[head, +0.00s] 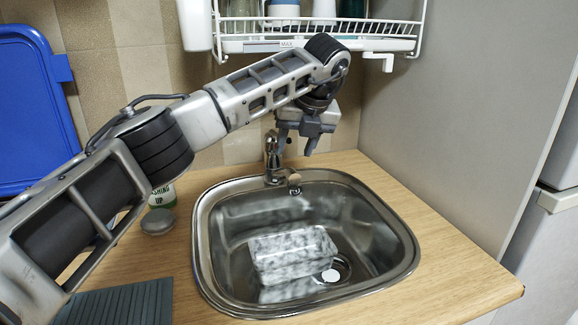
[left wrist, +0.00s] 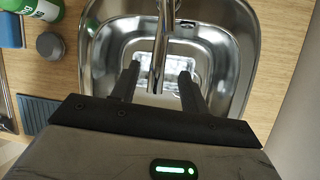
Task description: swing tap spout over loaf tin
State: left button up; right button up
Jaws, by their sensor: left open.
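The chrome tap (head: 271,158) stands at the back rim of the sink, its short spout (head: 294,180) pointing forward over the sink's back part. In the left wrist view the spout (left wrist: 161,45) runs between my fingers, with a gap on both sides. The mottled silver loaf tin (head: 295,255) lies in the sink basin, forward of the spout tip; in the wrist view the tin (left wrist: 175,68) is partly hidden behind the spout. My left gripper (head: 297,146) is open and points down at the tap; it also shows in the wrist view (left wrist: 159,74). My right gripper is out of view.
The steel sink (head: 408,245) is set in a wooden worktop (head: 455,275). A wire rack (head: 330,45) hangs just above my left wrist. Left of the sink are a grey lidded pot (head: 157,222), a green bottle (head: 162,195) and a ribbed mat (head: 120,305). A grey panel stands right.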

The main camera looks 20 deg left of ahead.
pick_arm(q)
jog(key=v, duration=0.7)
jog(key=shift+a, duration=0.1)
